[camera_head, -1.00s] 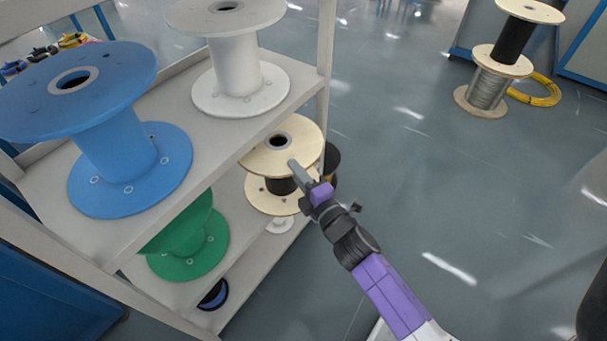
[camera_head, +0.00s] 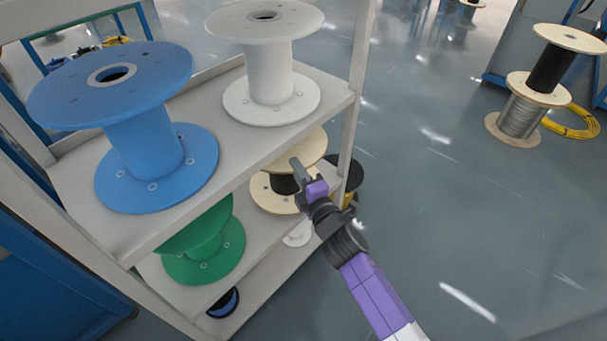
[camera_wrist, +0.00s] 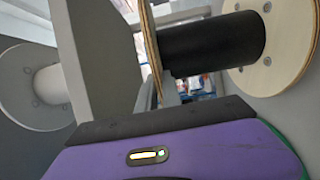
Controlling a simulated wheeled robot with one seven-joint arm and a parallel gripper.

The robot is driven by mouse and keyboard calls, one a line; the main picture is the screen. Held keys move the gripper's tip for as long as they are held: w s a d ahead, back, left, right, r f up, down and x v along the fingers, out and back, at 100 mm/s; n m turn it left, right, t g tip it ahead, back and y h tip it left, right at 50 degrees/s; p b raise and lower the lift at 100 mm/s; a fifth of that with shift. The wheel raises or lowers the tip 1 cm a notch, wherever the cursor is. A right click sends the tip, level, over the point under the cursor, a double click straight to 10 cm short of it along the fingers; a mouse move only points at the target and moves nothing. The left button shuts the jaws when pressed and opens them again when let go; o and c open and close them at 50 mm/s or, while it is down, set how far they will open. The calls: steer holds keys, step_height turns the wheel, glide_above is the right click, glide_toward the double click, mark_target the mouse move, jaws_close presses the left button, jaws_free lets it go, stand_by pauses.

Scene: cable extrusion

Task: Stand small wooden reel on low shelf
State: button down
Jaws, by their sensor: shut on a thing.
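The small wooden reel has pale plywood flanges and a black core. In the head view its lower flange (camera_head: 272,196) shows at the right end of the shelf's lower board (camera_head: 246,262), beside the green reel. The upper board hides part of its top flange. In the wrist view its black core (camera_wrist: 213,45) lies across the picture between the flanges. My gripper (camera_head: 304,173) is shut on the reel's top flange at its near right edge. The reel looks upright; I cannot tell whether its lower flange touches the board.
A blue reel (camera_head: 145,150) and a white reel (camera_head: 270,75) stand on the upper board. The green reel (camera_head: 205,250) is on the lower board. The shelf post (camera_head: 360,75) rises close to my gripper. Open floor (camera_head: 470,220) lies right.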

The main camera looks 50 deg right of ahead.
steer(key=shift+w+b, duration=0.7)
steer(key=shift+w, duration=1.3)
steer(key=shift+f+b, duration=0.9)
steer(key=shift+b, duration=0.05)
steer(key=shift+f+b, duration=0.3)
steer(key=shift+f, duration=0.1)
steer(key=c, duration=1.5)
jaws_free()
steer(key=shift+o, duration=0.2)
glide_toward(286, 161)
step_height(286, 161, down, 3)
steer(key=w, duration=0.2)
steer(key=shift+d+f+b, duration=0.1)
steer(key=shift+d+b, duration=0.2)
steer(key=shift+d, duration=0.1)
